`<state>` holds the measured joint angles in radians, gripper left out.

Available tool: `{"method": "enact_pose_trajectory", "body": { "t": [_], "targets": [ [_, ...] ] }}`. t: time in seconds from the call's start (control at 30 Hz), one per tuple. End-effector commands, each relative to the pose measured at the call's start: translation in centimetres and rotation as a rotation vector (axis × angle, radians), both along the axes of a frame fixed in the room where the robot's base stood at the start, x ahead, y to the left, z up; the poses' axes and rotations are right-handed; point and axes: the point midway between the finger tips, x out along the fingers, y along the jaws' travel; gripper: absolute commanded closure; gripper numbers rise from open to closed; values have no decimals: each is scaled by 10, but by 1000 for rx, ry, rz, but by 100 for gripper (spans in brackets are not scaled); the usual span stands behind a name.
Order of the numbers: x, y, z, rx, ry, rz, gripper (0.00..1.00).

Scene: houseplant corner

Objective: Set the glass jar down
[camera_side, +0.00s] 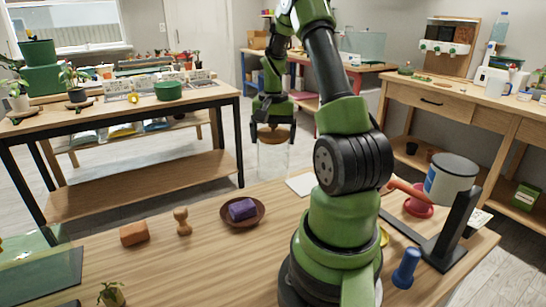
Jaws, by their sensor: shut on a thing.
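The glass jar (273,162) is clear, with a brown round lid (273,134). It hangs upright below my gripper (273,127), beyond the far edge of the near wooden table. My gripper points down, and its fingers are shut on the jar at the lid. The jar's lower end is faint against the grey floor and the table edge, so I cannot tell exactly how high it is above anything.
The near table (190,264) holds a brown saucer (258,220) with a purple block (242,209), an orange-brown block (133,233), a wooden stamp-like piece (182,221) and a white sheet (301,184). A black stand (452,228) is at right. Table wood left of centre is bare.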

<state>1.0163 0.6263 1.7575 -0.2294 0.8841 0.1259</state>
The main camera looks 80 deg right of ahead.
Motion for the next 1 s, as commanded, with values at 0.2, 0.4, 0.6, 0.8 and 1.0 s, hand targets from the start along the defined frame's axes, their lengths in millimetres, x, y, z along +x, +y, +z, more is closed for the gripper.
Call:
{"method": "enact_pose_trajectory", "body": {
  "t": [0.2, 0.4, 0.6, 0.8, 1.0],
  "targets": [
    [0, 1, -27, 3, 2, 2, 67],
    [1, 0, -43, -2, -1, 2, 67],
    [1, 0, -42, -3, -3, 3, 67],
    [0, 0, -46, -1, -1, 3, 0],
    [0, 0, -45, -1, -1, 3, 0]
  ]
}}
